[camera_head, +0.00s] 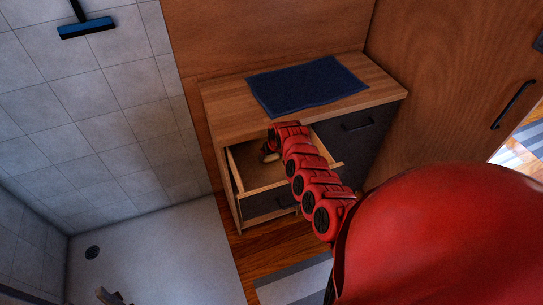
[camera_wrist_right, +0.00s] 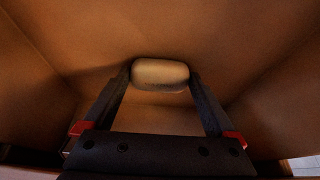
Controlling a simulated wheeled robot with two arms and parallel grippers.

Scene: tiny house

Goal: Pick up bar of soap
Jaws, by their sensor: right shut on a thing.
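The bar of soap (camera_wrist_right: 160,72) is a pale, rounded block between the fingertips of my right gripper (camera_wrist_right: 162,82) in the right wrist view. Both dark fingers touch its ends, and the gripper is shut on it. In the head view my right gripper (camera_head: 270,153) reaches down into the open drawer (camera_head: 272,203) of a wooden cabinet. The soap cannot be made out clearly there, as the red arm covers much of the drawer. I cannot tell whether the soap touches the drawer floor.
A dark blue folded towel (camera_head: 305,86) lies on the cabinet top (camera_head: 228,104). A dark closed front (camera_head: 357,145) is right of the drawer. The drawer walls stand close around my right gripper. A tiled shower (camera_head: 150,260) is at left, a wooden door (camera_head: 455,80) at right.

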